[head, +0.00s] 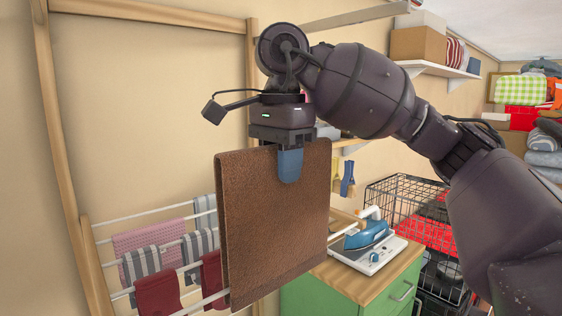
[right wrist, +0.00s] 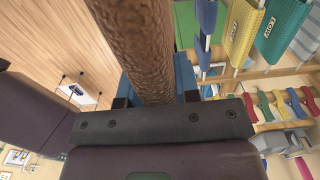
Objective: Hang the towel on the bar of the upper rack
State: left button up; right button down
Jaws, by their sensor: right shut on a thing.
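My right gripper (head: 288,165) is shut on the top edge of a brown towel (head: 270,225). The towel hangs folded and upright below it, in front of the white rails of a wooden drying rack. In the right wrist view, the towel (right wrist: 138,45) runs between the blue fingers of my right gripper (right wrist: 155,85). A wooden frame (head: 58,130) stands against the wall on the left, with a top crossbeam (head: 150,12) above the towel's height. The towel hides part of the lower rails, and I cannot tell whether it touches them. My left gripper is not in view.
Lower white rails (head: 150,215) hold a pink cloth (head: 150,240), striped socks and dark red socks (head: 157,293). A green cabinet (head: 350,295) with a blue iron (head: 368,238) stands right of the towel. A black wire crate (head: 425,215) and a loaded wall shelf (head: 435,70) are further right.

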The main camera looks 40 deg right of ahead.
aim_at(281, 216)
jog(key=shift+f+b, duration=1.35)
jog(key=shift+f, duration=0.7)
jog(key=shift+f+b, duration=2.55)
jog(key=shift+f, duration=1.75)
jog(key=shift+f+b, duration=0.6)
jog(key=shift+f, duration=0.2)
jog(key=shift+f+b, duration=1.15)
jog(key=shift+f, duration=1.3)
jog(key=c, duration=1.2)
grip_release()
jog(key=o, duration=0.4)
notch_tip(281, 216, up, 10)
jog(key=shift+r+p, duration=0.1)
jog(key=shift+p, duration=0.8)
jog(key=shift+r, duration=0.25)
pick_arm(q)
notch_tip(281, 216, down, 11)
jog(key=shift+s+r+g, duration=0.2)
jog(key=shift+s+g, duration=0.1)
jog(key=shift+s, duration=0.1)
